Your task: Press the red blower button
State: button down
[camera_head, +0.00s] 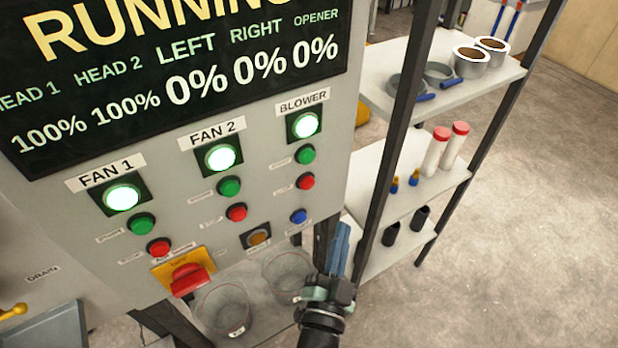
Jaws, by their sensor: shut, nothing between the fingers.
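The red blower button (306,181) is on the grey control panel (340,130), in the right-hand column. It sits below the lit white-green BLOWER lamp (306,124) and a green button (306,155). A blue button (298,216) is below it. My gripper (341,232) is shut and empty. It is below and to the right of the red blower button in the picture, apart from it, by the panel's lower right edge. The button is in full view.
FAN 1 (122,197) and FAN 2 (221,156) lamps are lit, with green and red buttons below. A red rotary switch (188,279) is lower left. Clear containers (222,308) stand under the panel. A shelf rack (400,196) with jars and tools stands right.

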aim_at(314, 183)
jog(key=shift+w, duration=0.1)
jog(key=w+a+p, duration=0.1)
jog(key=w+a, duration=0.4)
jog(key=w, duration=0.2)
dwell(0.5)
jog(key=shift+a, duration=0.15)
dwell(1.8)
jog(key=shift+w+a, duration=0.25)
jog(key=shift+w, duration=0.1)
jog(key=shift+w+a, duration=0.3)
jog(key=shift+w, duration=0.1)
dwell(0.8)
jog(key=shift+s+d+p, duration=0.35)
jog(key=shift+s+d, duration=0.25)
jog(key=shift+s, duration=0.15)
jog(key=shift+s+d, duration=0.75)
jog(key=shift+s, duration=0.25)
jog(key=shift+s+d, duration=0.7)
jog(key=shift+s, duration=0.3)
